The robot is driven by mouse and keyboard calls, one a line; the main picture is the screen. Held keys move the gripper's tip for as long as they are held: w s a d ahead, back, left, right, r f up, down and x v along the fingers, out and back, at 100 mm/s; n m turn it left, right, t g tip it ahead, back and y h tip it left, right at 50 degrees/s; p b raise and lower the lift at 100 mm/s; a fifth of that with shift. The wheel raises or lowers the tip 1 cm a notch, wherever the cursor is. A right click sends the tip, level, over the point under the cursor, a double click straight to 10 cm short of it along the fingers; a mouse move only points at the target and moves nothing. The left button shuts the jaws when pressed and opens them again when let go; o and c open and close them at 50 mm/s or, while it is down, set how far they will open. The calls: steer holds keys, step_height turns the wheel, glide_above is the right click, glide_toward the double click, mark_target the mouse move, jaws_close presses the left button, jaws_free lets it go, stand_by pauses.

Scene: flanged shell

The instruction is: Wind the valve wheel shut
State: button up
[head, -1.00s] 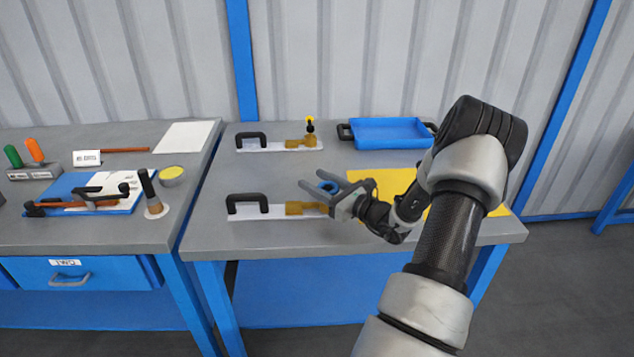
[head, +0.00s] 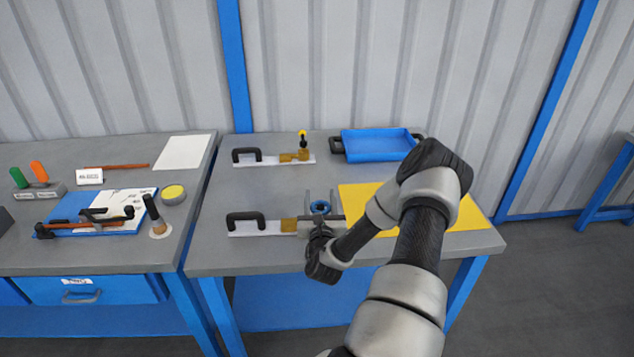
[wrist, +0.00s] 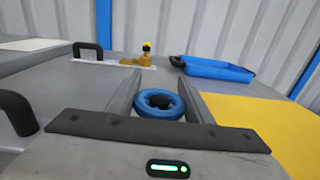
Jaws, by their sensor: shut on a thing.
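The blue valve wheel (head: 320,207) sits on the nearer fixture, beside a brass body (head: 289,225) on a white plate with a black handle (head: 245,221). In the wrist view, the wheel (wrist: 141,104) is a blue ring with a dark hub. My gripper (head: 320,195) has one finger on each side of the wheel and is shut on it. The fingers point toward the back of the bench. The valve stem below the wheel is hidden by my gripper.
A blue tray (head: 378,146) is at the back right; a yellow mat (head: 465,217) lies to the right. The left bench (head: 120,255) carries tools and papers.

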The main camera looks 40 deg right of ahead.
steer(key=m+g+h+p, duration=0.1)
steer(key=p, duration=0.1)
steer(key=m+g+h+p, duration=0.1)
steer(key=p, duration=0.1)
steer(key=r+p, duration=0.1)
steer(key=shift+s+d+m+g+h+p, duration=0.3)
steer(key=shift+s+m+g+h+p, duration=0.05)
steer(key=shift+m+g+h+p, duration=0.05)
steer(key=shift+s+d+f+m+g+h+p, duration=0.1)
steer(key=shift+f+m+g+h+p, duration=0.05)
steer(key=shift+m+g+h+p, duration=0.35)
steer(key=shift+s+d+f+m+g+h+p, duration=0.1)
steer(key=shift+m+g+h+p, duration=0.25)
steer(key=shift+g+p, duration=0.25)
steer(key=shift+d+f+m+g+h, duration=0.2)
steer(key=shift+m+g+h, duration=0.15)
steer(key=shift+g+h, duration=0.15)
steer(key=shift+a, duration=0.1)
steer(key=o, duration=1)
steer(key=shift+o, duration=0.2)
steer(key=shift+s+a, duration=0.15)
